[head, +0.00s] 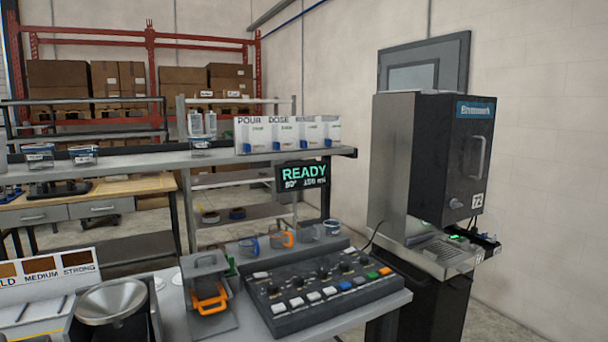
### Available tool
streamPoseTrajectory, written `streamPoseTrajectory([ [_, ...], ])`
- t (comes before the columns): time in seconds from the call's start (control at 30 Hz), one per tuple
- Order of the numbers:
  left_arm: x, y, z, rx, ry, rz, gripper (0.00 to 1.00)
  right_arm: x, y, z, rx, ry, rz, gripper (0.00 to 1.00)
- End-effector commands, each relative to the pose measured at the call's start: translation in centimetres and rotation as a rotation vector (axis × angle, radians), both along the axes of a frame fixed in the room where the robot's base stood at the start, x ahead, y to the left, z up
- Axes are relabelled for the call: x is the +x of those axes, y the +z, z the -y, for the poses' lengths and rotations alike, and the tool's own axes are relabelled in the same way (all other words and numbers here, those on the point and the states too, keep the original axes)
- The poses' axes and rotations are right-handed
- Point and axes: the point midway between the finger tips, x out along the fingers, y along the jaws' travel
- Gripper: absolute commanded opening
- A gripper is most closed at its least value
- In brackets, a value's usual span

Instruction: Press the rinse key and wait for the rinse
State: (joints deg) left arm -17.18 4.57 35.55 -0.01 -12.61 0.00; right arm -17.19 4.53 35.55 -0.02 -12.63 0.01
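A dark control panel (306,288) lies on the grey bench, with a row of knobs and a row of keys. Most keys are white; a blue key (345,285), a green key (372,276) and an orange key (385,271) stand toward the right end. No key label is readable, so I cannot tell which one is the rinse key. The display (303,177) above the bench reads READY in green, with smaller figures below. The black and steel dispenser machine (453,155) stands at the right, over a drip tray (441,252). Neither gripper is in view.
Small cups, one with an orange handle (281,239), stand behind the panel. A grey holder with an orange handle (209,298) and a metal funnel (111,301) are left of it. POUR and DOSE cards (288,134) stand on the shelf. Space above the panel is clear.

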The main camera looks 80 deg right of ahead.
Motion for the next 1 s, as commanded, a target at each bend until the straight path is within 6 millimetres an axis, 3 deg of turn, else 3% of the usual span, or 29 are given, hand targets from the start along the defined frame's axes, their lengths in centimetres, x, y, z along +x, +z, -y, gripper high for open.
streamPoseTrajectory([
  [0.3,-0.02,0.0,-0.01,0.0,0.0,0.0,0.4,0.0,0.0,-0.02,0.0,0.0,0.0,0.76],
  [0.77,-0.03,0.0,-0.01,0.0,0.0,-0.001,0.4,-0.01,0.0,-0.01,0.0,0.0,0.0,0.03],
  [1.0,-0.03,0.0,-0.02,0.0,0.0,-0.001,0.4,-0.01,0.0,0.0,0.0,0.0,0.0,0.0],
])
